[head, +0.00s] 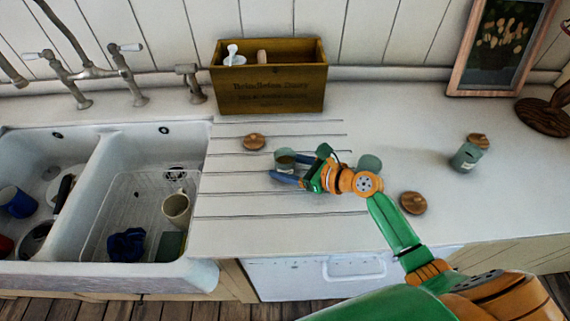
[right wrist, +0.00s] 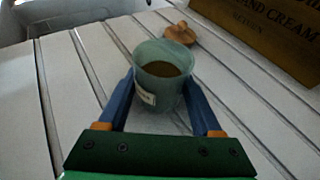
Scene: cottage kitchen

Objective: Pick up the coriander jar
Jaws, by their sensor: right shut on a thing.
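A grey-green jar (head: 285,160) without its lid stands upright on the grooved drainer, with brown contents showing in the right wrist view (right wrist: 163,72). Its pale label is too small to read, so I cannot tell whether it is the coriander jar. My right gripper (head: 287,169) is shut on this jar, with one blue finger on each side of it. I cannot tell if its base touches the counter. A second similar jar (head: 369,162) is partly hidden behind my right arm. A third jar (head: 466,157) stands further right, also with a label I cannot read. My left gripper is out of view.
Wooden lids lie near the held jar (head: 254,142), by my right arm (head: 413,203) and at the third jar (head: 478,141). A wooden box (head: 268,88) stands behind the drainer. A double sink (head: 100,185) is at left, a picture frame (head: 500,45) at back right.

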